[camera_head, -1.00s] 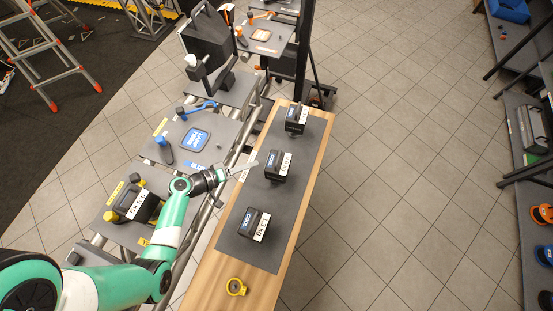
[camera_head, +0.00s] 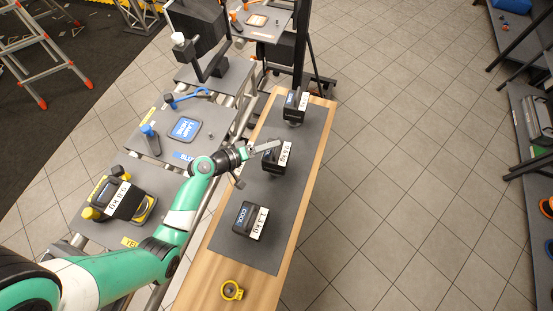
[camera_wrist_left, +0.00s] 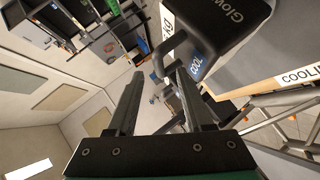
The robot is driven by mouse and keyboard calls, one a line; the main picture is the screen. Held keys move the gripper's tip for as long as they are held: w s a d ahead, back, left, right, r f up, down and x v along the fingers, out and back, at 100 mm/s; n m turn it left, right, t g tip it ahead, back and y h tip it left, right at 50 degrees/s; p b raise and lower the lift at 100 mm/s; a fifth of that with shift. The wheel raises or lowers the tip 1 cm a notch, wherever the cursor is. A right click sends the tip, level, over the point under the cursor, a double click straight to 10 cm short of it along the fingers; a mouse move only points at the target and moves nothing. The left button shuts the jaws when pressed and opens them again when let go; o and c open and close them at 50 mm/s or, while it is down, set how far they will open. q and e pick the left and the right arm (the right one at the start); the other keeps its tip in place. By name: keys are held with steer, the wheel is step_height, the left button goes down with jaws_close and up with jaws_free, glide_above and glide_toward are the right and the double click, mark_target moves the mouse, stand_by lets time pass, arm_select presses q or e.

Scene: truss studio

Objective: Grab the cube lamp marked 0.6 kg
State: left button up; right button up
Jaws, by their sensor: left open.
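Three black cube lamps stand in a row on the grey mat (camera_head: 240,190). The middle lamp (camera_head: 272,165) has a small white label that seems to read 0.6 kg. The near lamp (camera_head: 247,220) seems to read 1.1 kg; the far lamp's (camera_head: 293,105) label is too small to read. My left gripper (camera_head: 268,147) is at the middle lamp's upper side, overlapping its top edge in the head view. In the left wrist view my gripper (camera_wrist_left: 160,73) is open and empty between the fingers. A black lamp (camera_wrist_left: 225,40) with a blue COOL mark is beside the right finger.
A yellow ring (camera_head: 231,290) lies on the wooden table's near end. Left of it, a rack shelf holds a black lamp (camera_head: 118,197) with yellow parts and a weight label. Another shelf holds a blue LAMP HOME pad (camera_head: 184,129). The tiled floor right of the table is clear.

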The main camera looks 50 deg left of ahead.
arm_select(q)
steer(key=shift+x, duration=1.15)
jaws_close()
steer(key=shift+r, duration=0.15)
stand_by(0.3)
